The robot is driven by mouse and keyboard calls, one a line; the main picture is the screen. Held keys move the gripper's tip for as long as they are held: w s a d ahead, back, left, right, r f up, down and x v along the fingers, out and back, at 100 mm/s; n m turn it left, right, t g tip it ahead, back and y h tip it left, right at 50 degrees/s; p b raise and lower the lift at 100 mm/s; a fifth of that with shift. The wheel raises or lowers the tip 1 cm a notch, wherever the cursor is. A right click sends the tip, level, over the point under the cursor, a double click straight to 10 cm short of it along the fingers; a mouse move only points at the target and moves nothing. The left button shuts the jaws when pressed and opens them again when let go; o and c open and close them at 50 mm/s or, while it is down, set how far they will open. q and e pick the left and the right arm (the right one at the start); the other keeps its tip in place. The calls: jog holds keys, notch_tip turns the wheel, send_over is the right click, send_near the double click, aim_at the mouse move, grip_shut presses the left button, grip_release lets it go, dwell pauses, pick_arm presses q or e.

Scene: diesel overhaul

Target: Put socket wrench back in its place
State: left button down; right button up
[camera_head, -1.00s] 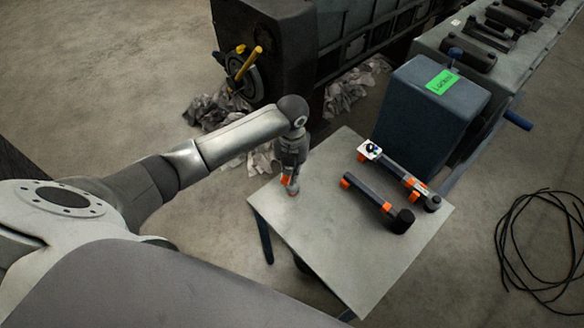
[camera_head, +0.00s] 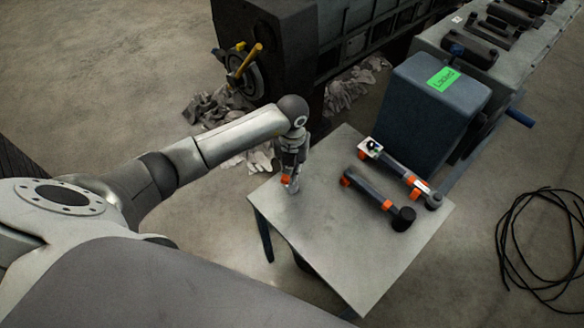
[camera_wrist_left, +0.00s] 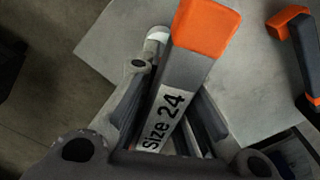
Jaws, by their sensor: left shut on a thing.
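My left gripper (camera_head: 289,174) is over the far left corner of the small grey table (camera_head: 320,232), pointing down. In the left wrist view its fingers are closed on both sides of the socket wrench (camera_wrist_left: 198,32), a dark grey bar with an orange end and a white "size 24" label. Only the wrench's orange part (camera_head: 287,180) shows clearly in the head view. The far end of the wrench is hidden, and I cannot tell whether it touches the table. My right gripper is not in view.
Two other dark tools with orange parts lie on the table: one with a black head (camera_head: 378,200), one with a white square end (camera_head: 402,172). A blue-grey box (camera_head: 425,115) with a green "Locked" label stands behind. Black cable (camera_head: 512,250) lies on the floor at right.

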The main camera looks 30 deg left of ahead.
pick_arm(q)
jog(key=shift+f+b, duration=0.4)
jog(key=shift+f, duration=0.2)
jog(key=c, duration=1.5)
grip_release()
jog(key=shift+o, duration=0.3)
jog(key=o, duration=0.5)
notch_tip(320, 180, up, 9)
jog(key=p, duration=0.7)
jog(key=shift+r, duration=0.1)
